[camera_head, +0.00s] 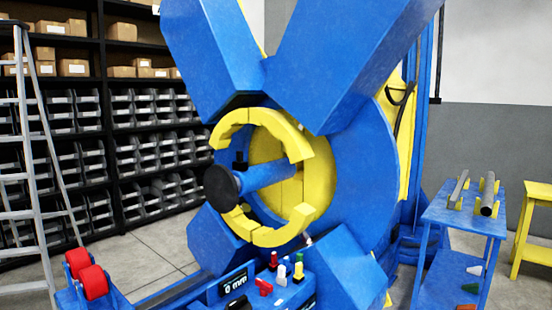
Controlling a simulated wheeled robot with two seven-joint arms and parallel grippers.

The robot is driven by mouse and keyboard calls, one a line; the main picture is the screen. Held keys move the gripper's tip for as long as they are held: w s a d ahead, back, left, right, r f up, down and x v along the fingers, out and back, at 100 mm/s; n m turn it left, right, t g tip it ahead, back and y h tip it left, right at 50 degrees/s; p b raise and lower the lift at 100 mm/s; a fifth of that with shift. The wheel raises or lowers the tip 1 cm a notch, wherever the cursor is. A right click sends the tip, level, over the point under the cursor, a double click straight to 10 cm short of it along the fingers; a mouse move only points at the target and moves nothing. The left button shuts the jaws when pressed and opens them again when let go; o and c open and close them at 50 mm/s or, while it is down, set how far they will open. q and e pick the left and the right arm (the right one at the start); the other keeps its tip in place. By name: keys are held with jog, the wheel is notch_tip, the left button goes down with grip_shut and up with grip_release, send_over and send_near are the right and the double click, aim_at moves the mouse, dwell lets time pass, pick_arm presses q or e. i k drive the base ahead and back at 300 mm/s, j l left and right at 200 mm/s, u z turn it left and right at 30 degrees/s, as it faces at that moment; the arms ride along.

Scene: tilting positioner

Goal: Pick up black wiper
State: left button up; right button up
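No gripper of mine shows in this view. A small black item (238,302) lies on the blue tray surface at the bottom centre, cut by the lower edge of the picture. It may be the black wiper, but it is too small and cropped to tell. Beside it on the same surface are a red item (264,287) and several small bottles with red, white and yellow parts (298,270). A display reading "0 mm" (235,283) is on the surface's left side.
The large blue positioner (362,160) with its yellow ring (297,142) and black-ended cylinder (221,188) fills the centre. Red rollers (92,281) stand at lower left. A ladder (30,130) and bin shelves are left; a blue cart (460,222) with bars and a yellow stand (535,215) are right.

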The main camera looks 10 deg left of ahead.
aim_at(239, 154)
jog(key=i+l+z, duration=0.2)
jog(key=i, duration=0.35)
jog(key=i+l+z, duration=0.15)
jog(key=i, duration=0.4)
